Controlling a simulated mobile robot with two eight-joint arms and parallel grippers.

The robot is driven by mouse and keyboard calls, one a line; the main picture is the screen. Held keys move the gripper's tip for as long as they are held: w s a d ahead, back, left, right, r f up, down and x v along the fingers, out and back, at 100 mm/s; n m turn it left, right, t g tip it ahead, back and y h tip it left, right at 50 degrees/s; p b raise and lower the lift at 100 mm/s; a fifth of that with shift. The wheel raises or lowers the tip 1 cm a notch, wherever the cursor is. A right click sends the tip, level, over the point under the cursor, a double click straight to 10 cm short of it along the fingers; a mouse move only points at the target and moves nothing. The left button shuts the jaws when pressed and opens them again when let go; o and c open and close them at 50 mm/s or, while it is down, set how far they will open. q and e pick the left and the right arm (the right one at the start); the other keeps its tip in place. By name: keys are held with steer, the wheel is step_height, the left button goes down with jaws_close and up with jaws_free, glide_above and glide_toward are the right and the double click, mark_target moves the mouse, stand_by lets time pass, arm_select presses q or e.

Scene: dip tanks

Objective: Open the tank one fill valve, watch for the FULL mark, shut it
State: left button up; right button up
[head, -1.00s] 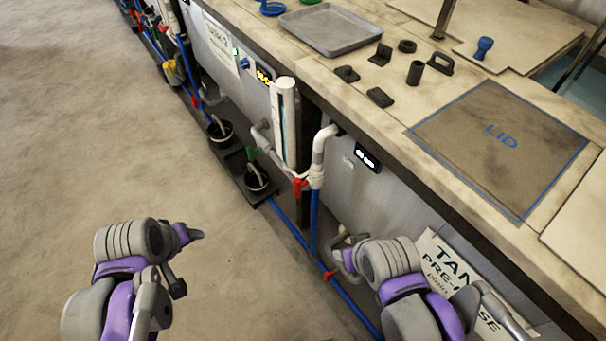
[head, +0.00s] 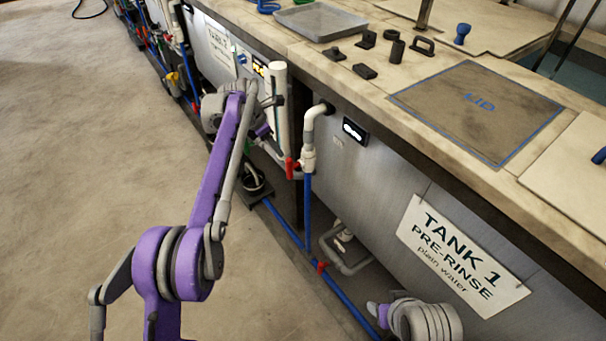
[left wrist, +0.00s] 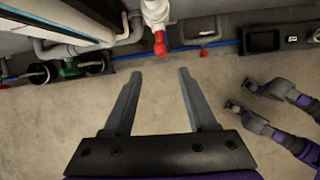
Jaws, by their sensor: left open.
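The tank one front carries a sign (head: 462,255) reading TANK 1 PRE-RINSE plain water. A red valve handle (head: 290,168) sits beside the white pipe fitting (head: 308,158) at the tank's left end. In the left wrist view the red handle (left wrist: 159,43) hangs below a white valve body (left wrist: 156,12). My left gripper (left wrist: 157,77) is open and empty, the handle just beyond its fingertips and roughly centred between them. The arm hides its fingers in the head view. A small display (head: 355,131) is lit but unreadable; no FULL mark is legible.
Another red handle (head: 321,267) sits on the low blue pipe (head: 345,300). A white upright tube (head: 280,100) stands at the bench edge by my left arm. The floor at left is clear.

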mark_target(286, 159)
arm_select(q)
steer(key=shift+n, duration=0.4)
steer(key=x, duration=0.8)
steer(key=b+x, duration=0.1)
steer(key=x, duration=0.3)
steer(key=shift+d+f, duration=0.1)
steer(key=shift+d, duration=0.25)
jaws_close()
